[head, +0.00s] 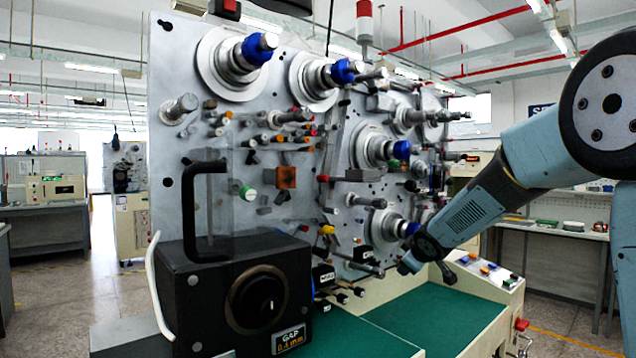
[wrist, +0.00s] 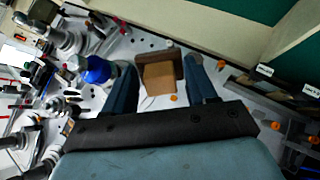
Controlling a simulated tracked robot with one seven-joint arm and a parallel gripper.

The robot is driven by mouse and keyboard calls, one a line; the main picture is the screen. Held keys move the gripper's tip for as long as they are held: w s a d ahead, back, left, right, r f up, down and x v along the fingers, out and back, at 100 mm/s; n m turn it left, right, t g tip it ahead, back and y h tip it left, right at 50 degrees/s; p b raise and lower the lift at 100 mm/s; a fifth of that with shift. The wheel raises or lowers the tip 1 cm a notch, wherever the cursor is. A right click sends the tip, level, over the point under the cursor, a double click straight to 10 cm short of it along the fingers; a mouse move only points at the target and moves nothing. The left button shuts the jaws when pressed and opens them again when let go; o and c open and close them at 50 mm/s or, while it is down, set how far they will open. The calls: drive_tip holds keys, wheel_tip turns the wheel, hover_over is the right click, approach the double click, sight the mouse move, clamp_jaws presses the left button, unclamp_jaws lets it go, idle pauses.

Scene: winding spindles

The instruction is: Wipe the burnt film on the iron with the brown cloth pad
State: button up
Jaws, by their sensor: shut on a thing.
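In the wrist view my gripper (wrist: 161,62) has its two blue-grey fingers on either side of a brown block with a lighter tan face, which I take for the brown cloth pad (wrist: 160,78). The pad sits between the fingertips. A small copper-brown square with a dark patch on its face, probably the iron (head: 286,177), is fixed to the middle left of the machine panel in the head view. My arm reaches down to the right side of the panel, well to the right of that square. The fingers and pad cannot be made out in the head view.
The grey panel (head: 230,130) carries several protruding spindles, some with blue collars (head: 260,48). A black box with a handle (head: 240,295) stands at the front left. The green tabletop (head: 400,318) below the panel is mostly clear.

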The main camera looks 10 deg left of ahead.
drive_tip(key=s+a+r+n+t+y, duration=0.2)
drive_tip(key=s+a+r+n+y, duration=0.25)
drive_tip(key=s+a+r, duration=0.65)
drive_tip(key=n+g+y, duration=0.2)
drive_tip(key=n+y, duration=0.1)
drive_tip(key=y, duration=0.4)
approach(280, 178)
drive_tip(key=shift+x, duration=1.95)
drive_tip(key=shift+x, duration=0.9)
drive_tip(key=shift+w+d, duration=0.1)
drive_tip(key=shift+w, duration=0.05)
drive_tip(key=shift+w+d, duration=1.3)
drive_tip(key=shift+w, duration=0.1)
drive_tip(key=shift+a, duration=0.1)
drive_tip(key=shift+s+a, duration=1.45)
drive_tip(key=shift+c, duration=0.4)
